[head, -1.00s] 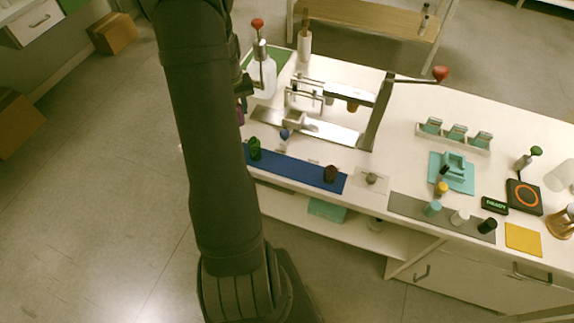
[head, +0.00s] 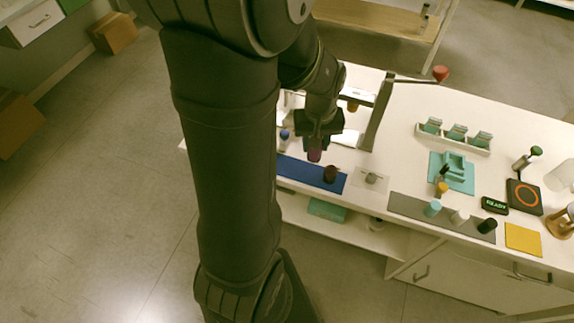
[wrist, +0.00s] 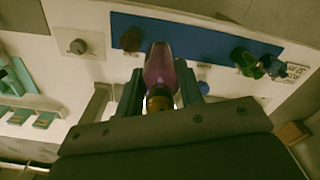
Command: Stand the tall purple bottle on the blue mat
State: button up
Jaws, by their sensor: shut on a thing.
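My gripper (wrist: 160,96) is shut on the tall purple bottle (wrist: 160,66), which shows between the fingers in the wrist view with an orange-brown end nearest the camera. In the head view the purple bottle (head: 314,155) hangs below my gripper (head: 318,132), over or just behind the back edge of the blue mat (head: 302,172). I cannot tell its height above the mat. The blue mat also shows in the wrist view (wrist: 205,42). A dark reddish-brown bottle (head: 330,173) stands toward the mat's right end, near the held bottle. A green bottle (wrist: 248,60) is on the mat in the wrist view.
A small blue-capped bottle (head: 285,136) stands behind the mat. A lever press (head: 378,110) stands at the back, close to my gripper. Right of the mat are a small plate with a grey knob (head: 371,178) and a grey mat (head: 410,207) with several small bottles.

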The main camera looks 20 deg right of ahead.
jog(key=shift+m, duration=0.3)
jog(key=shift+w+a+f, duration=0.8)
jog(key=shift+w+f, duration=0.35)
jog(key=shift+f, duration=0.65)
jog(key=shift+w+a+f, duration=0.75)
jog(key=shift+w+f, duration=0.45)
jog(key=shift+f, duration=0.6)
jog(key=shift+w+a+f, duration=0.8)
jog(key=shift+w+f, duration=0.35)
jog(key=shift+f, duration=0.65)
jog(key=shift+f, duration=0.15)
jog(key=o, duration=1.1)
jog(key=shift+c, duration=0.2)
